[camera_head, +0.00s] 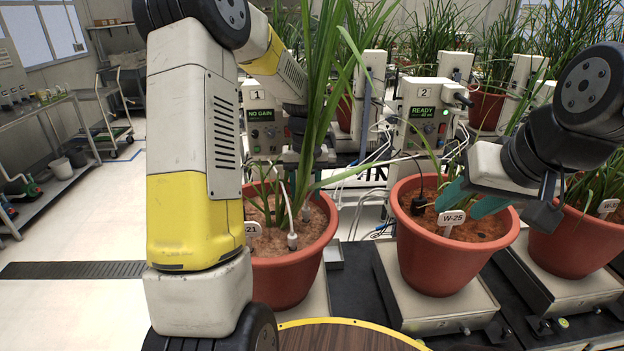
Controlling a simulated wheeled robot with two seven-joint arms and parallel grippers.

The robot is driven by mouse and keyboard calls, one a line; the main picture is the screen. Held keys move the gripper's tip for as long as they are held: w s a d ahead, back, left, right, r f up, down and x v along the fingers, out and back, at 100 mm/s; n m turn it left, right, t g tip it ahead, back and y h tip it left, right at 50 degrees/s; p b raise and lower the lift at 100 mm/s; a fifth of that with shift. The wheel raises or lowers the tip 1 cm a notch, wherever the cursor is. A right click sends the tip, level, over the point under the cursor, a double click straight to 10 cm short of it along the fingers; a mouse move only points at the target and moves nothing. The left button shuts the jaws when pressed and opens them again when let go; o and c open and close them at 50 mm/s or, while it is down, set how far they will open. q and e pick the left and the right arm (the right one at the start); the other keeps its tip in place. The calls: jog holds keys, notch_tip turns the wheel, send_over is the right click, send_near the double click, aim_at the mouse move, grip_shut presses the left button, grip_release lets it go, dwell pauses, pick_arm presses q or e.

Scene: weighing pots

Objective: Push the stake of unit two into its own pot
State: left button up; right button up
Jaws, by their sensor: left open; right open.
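Unit two's box (426,112), marked 2, has a lit green READY display. The pot (430,258) in front of it is terracotta, tagged W-25 (451,218), and holds brown soil and some grass. A small dark stake (418,204) with a black cable stands at the left of its soil; how deep it sits I cannot tell. My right gripper (470,199) is open, its teal fingers over this pot just behind and right of the tag. My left gripper (298,158) is mostly hidden behind the leaves of the left pot; it is open.
Unit one's box (264,128) reads NO GAIN; its pot (285,277) holds tall grass and white-topped probes. Another tagged pot (572,240) stands close on the right. Pots rest on pale scales (437,312). A round wooden top (345,338) is in front.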

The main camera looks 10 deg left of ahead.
aim_at(306, 207)
pick_arm(q)
notch_tip(306, 207, down, 7)
jog(key=shift+r, duration=0.15)
grip_shut()
dwell(0.4)
